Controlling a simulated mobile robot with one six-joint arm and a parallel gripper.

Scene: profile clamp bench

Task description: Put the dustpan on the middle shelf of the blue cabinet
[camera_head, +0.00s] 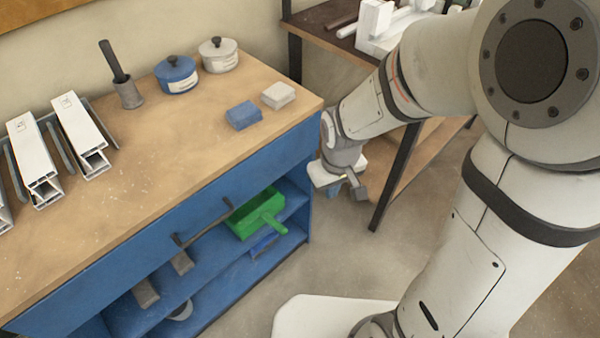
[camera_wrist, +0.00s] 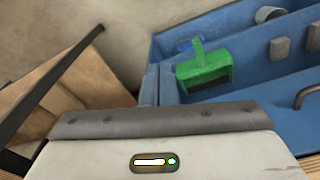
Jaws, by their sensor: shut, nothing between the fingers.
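The green dustpan (camera_head: 262,213) sits inside the open front of the blue cabinet (camera_head: 310,190), at its right end, on the upper of the two shelf levels I can see. Its handle points out toward the front edge. It also shows in the wrist view (camera_wrist: 205,72), with its handle pointing up. My gripper (camera_head: 354,190) is shut and empty, in the air to the right of the cabinet, apart from the dustpan. In the wrist view only the gripper's body shows clearly along the bottom edge.
Grey blocks (camera_head: 146,292) sit on the same shelf; a blue item (camera_head: 264,243) lies below the dustpan. A dark handle bar (camera_head: 205,222) crosses the cabinet front. The wooden top holds pots (camera_head: 177,75), sponges (camera_head: 243,115) and profiles (camera_head: 80,135). A second table (camera_head: 330,22) stands behind.

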